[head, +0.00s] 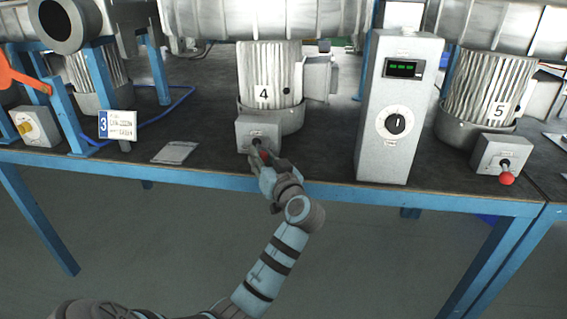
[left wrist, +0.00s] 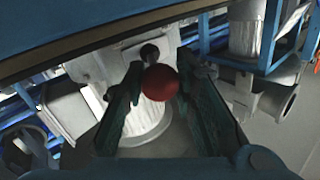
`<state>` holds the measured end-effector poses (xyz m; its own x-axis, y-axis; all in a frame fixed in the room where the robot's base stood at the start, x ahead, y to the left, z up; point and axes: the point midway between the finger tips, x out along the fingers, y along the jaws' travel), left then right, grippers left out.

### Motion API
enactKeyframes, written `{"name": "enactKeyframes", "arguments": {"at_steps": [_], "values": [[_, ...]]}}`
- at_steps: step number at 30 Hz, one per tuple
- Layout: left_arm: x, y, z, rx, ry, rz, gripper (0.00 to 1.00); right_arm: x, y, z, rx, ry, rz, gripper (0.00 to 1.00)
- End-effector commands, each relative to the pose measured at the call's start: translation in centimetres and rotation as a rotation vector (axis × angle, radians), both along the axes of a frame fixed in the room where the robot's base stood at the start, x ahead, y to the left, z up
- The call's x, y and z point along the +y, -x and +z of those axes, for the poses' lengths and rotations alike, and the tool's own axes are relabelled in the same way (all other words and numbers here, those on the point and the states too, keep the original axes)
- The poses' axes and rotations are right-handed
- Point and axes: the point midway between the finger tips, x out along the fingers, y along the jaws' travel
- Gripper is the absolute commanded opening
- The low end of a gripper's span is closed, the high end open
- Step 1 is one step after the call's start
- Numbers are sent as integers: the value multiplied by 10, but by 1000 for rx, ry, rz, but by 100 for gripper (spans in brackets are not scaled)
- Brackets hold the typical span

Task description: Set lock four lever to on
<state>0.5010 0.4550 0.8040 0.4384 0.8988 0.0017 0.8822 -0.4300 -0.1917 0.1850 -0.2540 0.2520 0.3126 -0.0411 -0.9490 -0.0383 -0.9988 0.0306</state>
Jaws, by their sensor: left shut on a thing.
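The lock four box (head: 257,130) is a small grey box at the bench's front edge, below the motor marked 4 (head: 268,80). Its lever has a red ball knob (left wrist: 160,82), seen between my finger pads in the left wrist view. My left gripper (head: 261,160) reaches up to the front of the box and is shut on this knob. In the head view the fingers mostly hide the lever, so its exact angle is hard to tell. My right gripper is not in view.
A grey control cabinet (head: 398,110) with a dial and green display stands to the right. Further right is motor 5's box (head: 501,156) with its red-knobbed lever hanging down. A 3 sign (head: 117,125) and a flat sheet (head: 175,152) are to the left.

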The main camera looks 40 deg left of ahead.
Motion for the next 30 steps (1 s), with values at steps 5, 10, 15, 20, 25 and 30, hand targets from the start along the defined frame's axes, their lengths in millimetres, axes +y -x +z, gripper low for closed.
{"name": "enactKeyframes", "arguments": {"at_steps": [5,10,15,20,25,30], "values": [[8,7,0,1,0,47,0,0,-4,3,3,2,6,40],[9,7,0,2,0,54,0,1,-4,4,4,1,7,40],[8,6,0,2,-1,51,0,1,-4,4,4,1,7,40],[7,6,0,2,0,49,44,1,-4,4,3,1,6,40],[7,5,0,1,0,48,46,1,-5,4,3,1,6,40],[7,5,3,0,0,48,46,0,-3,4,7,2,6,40]]}}
